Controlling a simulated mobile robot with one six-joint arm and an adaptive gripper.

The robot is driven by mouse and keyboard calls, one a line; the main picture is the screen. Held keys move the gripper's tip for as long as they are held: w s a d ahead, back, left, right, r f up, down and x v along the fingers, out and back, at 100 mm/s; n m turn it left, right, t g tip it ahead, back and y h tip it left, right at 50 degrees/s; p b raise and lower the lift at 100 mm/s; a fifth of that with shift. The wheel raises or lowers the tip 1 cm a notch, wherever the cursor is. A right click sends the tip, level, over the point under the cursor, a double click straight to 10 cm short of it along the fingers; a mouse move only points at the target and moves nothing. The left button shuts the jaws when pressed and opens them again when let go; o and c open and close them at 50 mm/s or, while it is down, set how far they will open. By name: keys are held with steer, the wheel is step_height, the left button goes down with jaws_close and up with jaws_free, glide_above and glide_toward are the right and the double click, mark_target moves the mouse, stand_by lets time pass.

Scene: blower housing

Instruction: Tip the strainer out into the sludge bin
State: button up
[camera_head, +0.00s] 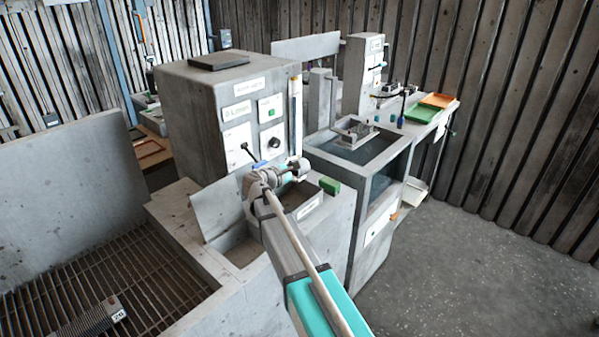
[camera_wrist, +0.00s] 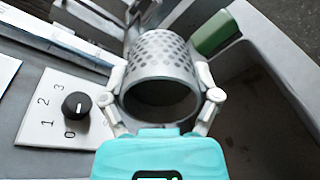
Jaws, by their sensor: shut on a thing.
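In the wrist view my gripper (camera_wrist: 160,78) is shut on the strainer (camera_wrist: 162,50), a grey metal cylinder with a perforated wall. One finger presses each side, and its round dark opening faces the camera. Whether anything is inside is too dark to tell. In the head view my gripper (camera_head: 284,174) is above the grey machine's front ledge, and the strainer is small and partly hidden there. Open grey compartments are below and beside it; one wide one (camera_wrist: 262,125) shows at right in the wrist view. I cannot tell which is the sludge bin.
A green block (camera_head: 330,185) sits on the rim close by. A tall control cabinet (camera_head: 185,110) with a dial (camera_wrist: 76,105) stands just behind. A slatted grate (camera_head: 100,280) is at left. A basin bench (camera_head: 390,150) stands at right, with open floor in front.

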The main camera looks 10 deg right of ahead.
steer(key=shift+a+r+t+h+b, duration=0.1)
steer(key=shift+t+h+b, duration=0.2)
steer(key=shift+b, duration=0.05)
stand_by(0.6)
steer(key=shift+s, duration=0.2)
